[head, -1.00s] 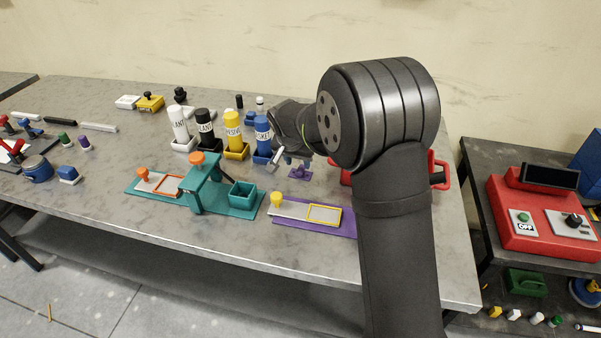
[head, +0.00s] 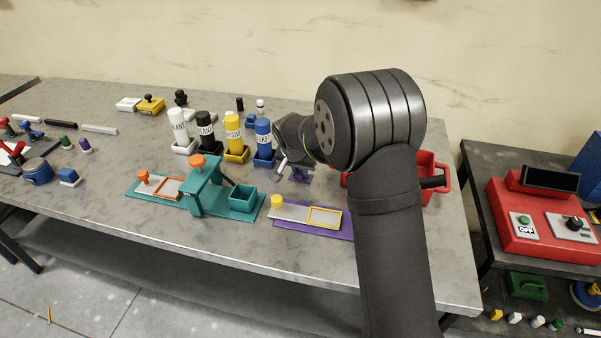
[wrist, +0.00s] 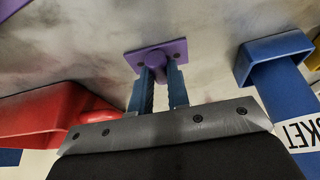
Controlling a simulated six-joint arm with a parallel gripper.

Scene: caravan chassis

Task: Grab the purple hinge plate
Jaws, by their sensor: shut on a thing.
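The purple hinge plate (wrist: 172,49) is a small flat plate with screw holes and a raised rounded knob. In the wrist view it is at the top middle, between my gripper's blue-grey fingertips (wrist: 160,72). The fingers are shut on the knob. In the head view the hinge plate (head: 302,178) is at the table surface right of the blue bottle, partly hidden by my gripper (head: 299,172). I cannot tell whether the plate still touches the table.
A blue bottle (head: 263,136) in a blue holder stands close on the left. A red bin (head: 432,168) stands behind my arm on the right. A purple base (head: 300,226) with a yellow-framed panel lies in front. A teal fixture (head: 207,190) stands at front left.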

